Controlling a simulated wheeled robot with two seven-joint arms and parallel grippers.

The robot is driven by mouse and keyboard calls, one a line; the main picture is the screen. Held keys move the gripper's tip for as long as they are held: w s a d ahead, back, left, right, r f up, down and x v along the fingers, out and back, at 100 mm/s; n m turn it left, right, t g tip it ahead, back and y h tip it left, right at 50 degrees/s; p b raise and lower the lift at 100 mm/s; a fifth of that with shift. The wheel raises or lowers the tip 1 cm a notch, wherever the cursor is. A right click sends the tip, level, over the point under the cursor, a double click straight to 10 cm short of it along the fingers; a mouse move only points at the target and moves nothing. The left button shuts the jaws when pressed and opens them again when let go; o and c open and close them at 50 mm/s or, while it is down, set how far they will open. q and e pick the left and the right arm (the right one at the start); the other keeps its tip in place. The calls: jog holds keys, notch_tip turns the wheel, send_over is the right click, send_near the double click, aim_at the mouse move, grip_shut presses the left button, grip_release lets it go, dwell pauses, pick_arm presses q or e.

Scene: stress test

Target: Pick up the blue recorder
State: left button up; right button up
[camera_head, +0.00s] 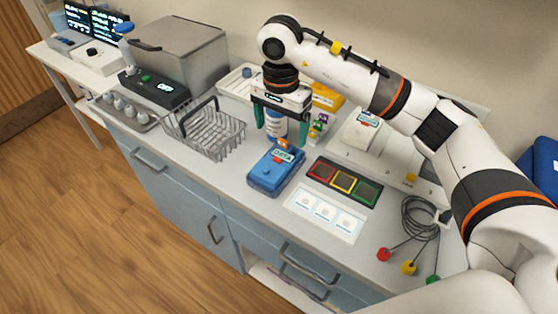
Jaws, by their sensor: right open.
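The blue recorder (265,178) lies on the light grey worktop near its front edge, in the middle of the head view. It is a flat blue box with an orange part and a pale label at its far end. My right gripper (281,134) points down above and behind the recorder, with its two green fingers apart. A white and blue bottle (275,122) shows between the fingers; I see no grip on it. My left gripper is not in view.
A wire basket (213,137) stands left of the recorder. A red, yellow and green tray (344,183) and a white card (325,214) lie to its right. Small coloured items (318,127) stand behind. A coiled cable (418,222) with coloured ends lies front right.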

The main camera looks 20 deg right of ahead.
aim_at(277, 159)
notch_tip(277, 159, down, 3)
jog(key=shift+r, duration=0.1)
jog(key=f, duration=0.1)
jog(key=f+p, duration=0.1)
jog(key=a+f+p, duration=0.1)
jog(key=f, duration=0.1)
jog(key=shift+s+a+f, duration=0.1)
jog(key=shift+s, duration=0.25)
jog(key=shift+f, duration=0.6)
jog(key=c, duration=1.1)
